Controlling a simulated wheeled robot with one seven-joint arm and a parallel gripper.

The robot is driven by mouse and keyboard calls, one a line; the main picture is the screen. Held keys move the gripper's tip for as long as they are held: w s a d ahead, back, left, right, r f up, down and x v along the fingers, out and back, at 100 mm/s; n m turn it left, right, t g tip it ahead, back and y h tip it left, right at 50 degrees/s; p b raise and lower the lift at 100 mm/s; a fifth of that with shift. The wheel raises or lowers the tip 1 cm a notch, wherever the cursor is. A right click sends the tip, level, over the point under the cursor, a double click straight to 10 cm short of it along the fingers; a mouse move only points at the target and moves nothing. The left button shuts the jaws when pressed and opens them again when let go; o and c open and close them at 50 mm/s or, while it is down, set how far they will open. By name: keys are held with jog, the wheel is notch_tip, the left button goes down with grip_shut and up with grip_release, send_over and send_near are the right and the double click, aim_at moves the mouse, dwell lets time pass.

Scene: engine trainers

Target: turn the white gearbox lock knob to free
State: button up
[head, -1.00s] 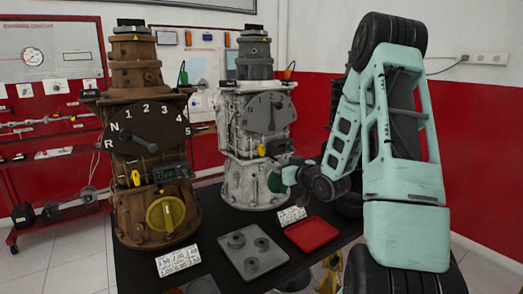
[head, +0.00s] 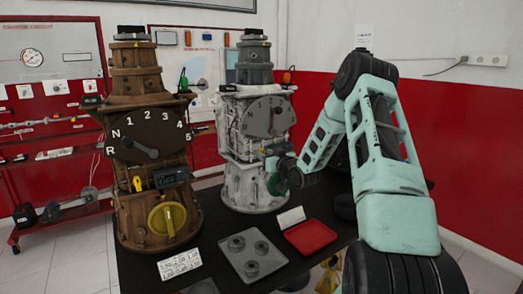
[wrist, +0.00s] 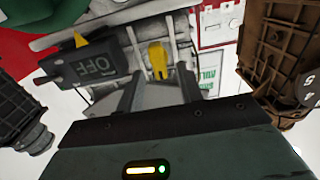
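The white gearbox (head: 236,185) stands upright on the dark table behind my gripper. Its front has a grey dial plate with a pointer, and a green round knob (head: 277,184) low down, partly hidden by my arm. The wrist view shows green at the top left (wrist: 45,12). A small yellow knob (wrist: 157,60) and a dark display reading OFF (wrist: 97,66) are close ahead of my gripper there. My gripper (wrist: 160,85) is open, its two fingers apart with the yellow knob between their tips in the picture. I cannot tell whether they touch it.
A brown gearbox (head: 135,205) with a large yellow knob (head: 167,217) stands to the left. A grey tray (head: 273,268) with several round parts, a red tray (head: 325,238) and printed cards lie in front. The brown gearbox also shows at the wrist view's right (wrist: 262,75).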

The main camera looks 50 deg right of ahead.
jog(key=shift+x, duration=1.65)
grip_shut()
